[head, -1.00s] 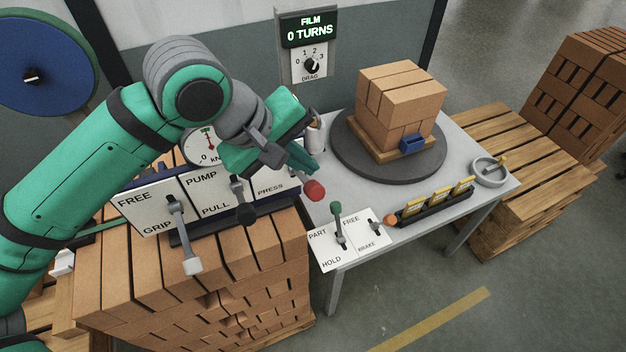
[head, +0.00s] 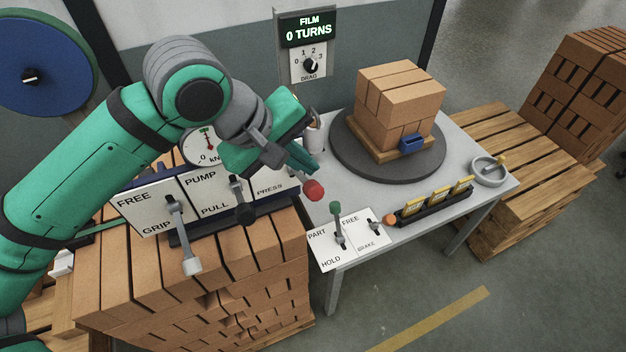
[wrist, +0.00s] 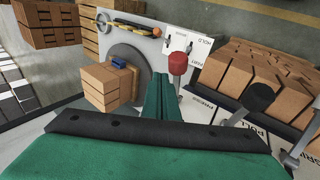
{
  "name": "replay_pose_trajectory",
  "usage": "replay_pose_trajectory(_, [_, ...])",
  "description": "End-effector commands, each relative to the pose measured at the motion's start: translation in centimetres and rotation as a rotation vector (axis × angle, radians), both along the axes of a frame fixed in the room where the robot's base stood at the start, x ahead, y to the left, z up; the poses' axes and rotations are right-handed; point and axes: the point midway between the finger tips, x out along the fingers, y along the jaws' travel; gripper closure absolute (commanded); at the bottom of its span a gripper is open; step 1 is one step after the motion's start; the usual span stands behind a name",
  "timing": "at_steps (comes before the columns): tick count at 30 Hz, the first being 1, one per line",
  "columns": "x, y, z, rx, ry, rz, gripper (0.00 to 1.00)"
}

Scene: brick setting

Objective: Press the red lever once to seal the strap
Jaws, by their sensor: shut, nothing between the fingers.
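The red lever shows as a red knob (head: 314,190) beside the PRESS panel (head: 272,187), above the right end of the brick stack. In the wrist view the red knob (wrist: 178,62) stands just right of my fingertips, its grey stem running down behind the finger. My gripper (head: 313,172) is green, shut and empty. Its fingertips are just above the red knob in the head view; I cannot tell whether they touch it. The strap itself is not clearly visible.
A grey lever (head: 191,266) and a black-knobbed lever (head: 246,214) stand left of the red one. A green-knobbed lever (head: 336,208) is on the HOLD panel. A turntable (head: 345,155) carries bricks (head: 400,100). A white cylinder (head: 314,138) stands close behind my gripper.

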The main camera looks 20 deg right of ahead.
Motion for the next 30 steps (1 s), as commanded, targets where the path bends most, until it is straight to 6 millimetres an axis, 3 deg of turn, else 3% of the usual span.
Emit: replay_pose_trajectory(30, [-0.43, -0.01, -0.78, 0.0, 0.0, 0.0, 1.0])
